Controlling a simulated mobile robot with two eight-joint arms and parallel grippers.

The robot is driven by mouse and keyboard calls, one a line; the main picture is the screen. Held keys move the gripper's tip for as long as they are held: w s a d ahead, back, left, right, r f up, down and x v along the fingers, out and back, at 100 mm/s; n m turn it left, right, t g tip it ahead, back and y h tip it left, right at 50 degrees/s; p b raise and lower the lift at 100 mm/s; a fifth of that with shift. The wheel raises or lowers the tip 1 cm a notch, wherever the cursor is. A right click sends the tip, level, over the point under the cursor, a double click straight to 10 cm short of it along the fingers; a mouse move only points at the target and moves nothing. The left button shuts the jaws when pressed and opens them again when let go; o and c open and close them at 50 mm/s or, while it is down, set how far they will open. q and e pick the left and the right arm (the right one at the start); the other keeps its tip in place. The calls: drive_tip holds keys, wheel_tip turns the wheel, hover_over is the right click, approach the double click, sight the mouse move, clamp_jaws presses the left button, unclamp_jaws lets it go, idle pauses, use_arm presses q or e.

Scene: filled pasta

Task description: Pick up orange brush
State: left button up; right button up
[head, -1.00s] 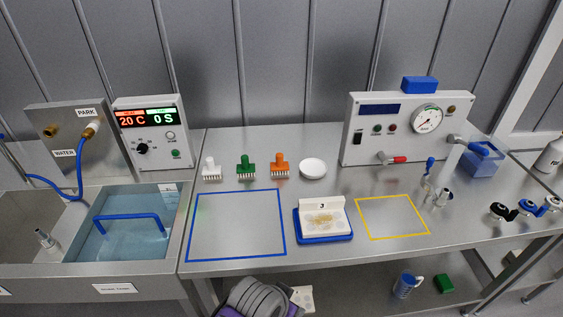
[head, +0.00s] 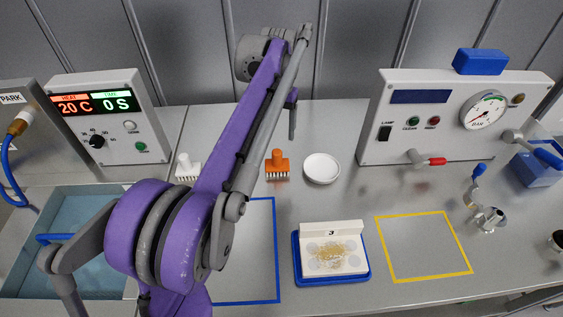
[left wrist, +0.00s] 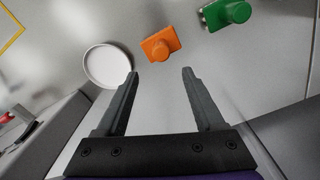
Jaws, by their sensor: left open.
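The orange brush (head: 277,164) stands on the steel table near the back, bristles down, left of a white round dish. In the left wrist view the orange brush (left wrist: 161,43) lies just beyond the fingertips, about midway between them. My left gripper (left wrist: 160,73) is open and empty, its two dark fingers spread apart. In the head view my left gripper (head: 292,120) shows only partly, above and slightly right of the brush, pointing down. My right gripper is in neither view.
A white brush (head: 187,166) stands left of my arm. The green brush (left wrist: 228,12) shows in the left wrist view beside the orange one; my arm hides it in the head view. The white dish (head: 321,168) is close on the other side. A blue tray (head: 298,279) sits in front.

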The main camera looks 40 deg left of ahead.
sight(277, 151)
use_arm(q)
drive_tip(key=f, duration=0.3)
drive_tip(key=shift+s+d+f, duration=0.1)
drive_tip(key=shift+s+f, duration=0.25)
drive_tip(key=f, duration=0.3)
drive_tip(key=f+b, duration=0.1)
drive_tip(key=f, duration=0.1)
drive_tip(key=shift+s+f, duration=0.25)
drive_tip(key=shift+f, duration=0.1)
clamp_jaws()
